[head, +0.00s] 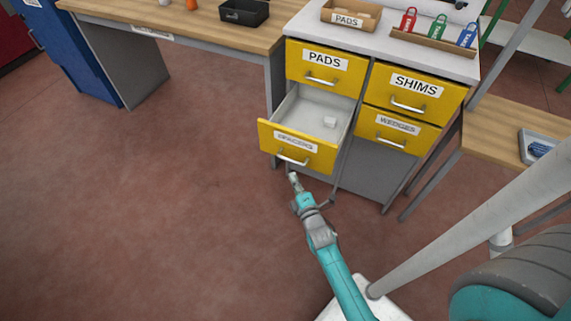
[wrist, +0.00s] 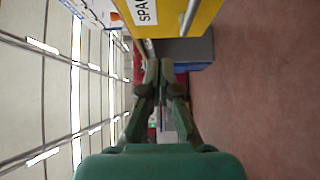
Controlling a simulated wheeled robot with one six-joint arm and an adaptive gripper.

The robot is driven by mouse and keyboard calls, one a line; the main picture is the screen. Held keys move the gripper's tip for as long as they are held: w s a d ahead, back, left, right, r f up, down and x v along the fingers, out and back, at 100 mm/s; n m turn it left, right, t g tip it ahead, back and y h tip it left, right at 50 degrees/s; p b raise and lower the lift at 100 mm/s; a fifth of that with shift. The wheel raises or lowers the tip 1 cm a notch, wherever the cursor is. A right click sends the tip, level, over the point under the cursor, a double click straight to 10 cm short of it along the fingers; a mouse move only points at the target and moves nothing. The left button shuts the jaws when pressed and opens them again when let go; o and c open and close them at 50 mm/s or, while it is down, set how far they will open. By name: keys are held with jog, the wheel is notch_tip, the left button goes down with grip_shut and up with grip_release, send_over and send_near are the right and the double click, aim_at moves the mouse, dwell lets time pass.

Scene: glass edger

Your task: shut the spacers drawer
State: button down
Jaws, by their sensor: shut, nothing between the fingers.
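The spacers drawer (head: 269,136) is the lower left yellow drawer of the cabinet in the head view. It is pulled well out, and a small white block (head: 330,122) lies inside it. Its front has a label and a silver handle (head: 292,159). In the wrist view part of its yellow front (wrist: 190,14) shows sideways at the top, with part of the label. My gripper (head: 293,177) is shut and empty, just below the drawer handle in the head view. In the wrist view the fingertips (wrist: 160,64) are together. I cannot tell whether they touch the drawer.
The pads drawer (head: 305,66), shims drawer (head: 395,102) and wedges drawer (head: 379,135) are shut. A left bench (head: 200,28) holds a black bin (head: 244,12). A right bench (head: 495,125) holds a grey tray (head: 540,146). The floor (head: 130,200) at left is clear.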

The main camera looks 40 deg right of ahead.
send_near(287, 143)
jog(key=w, duration=0.2)
jog(key=w+a, duration=0.1)
jog(key=w, duration=0.2)
jog(key=shift+a, duration=0.15)
jog(key=shift+w+d+f, duration=0.1)
jog(key=shift+w+d, duration=0.15)
jog(key=shift+d, duration=0.7)
jog(key=shift+w+d, duration=0.25)
jog(key=shift+d, duration=0.65)
jog(key=shift+d, duration=0.1)
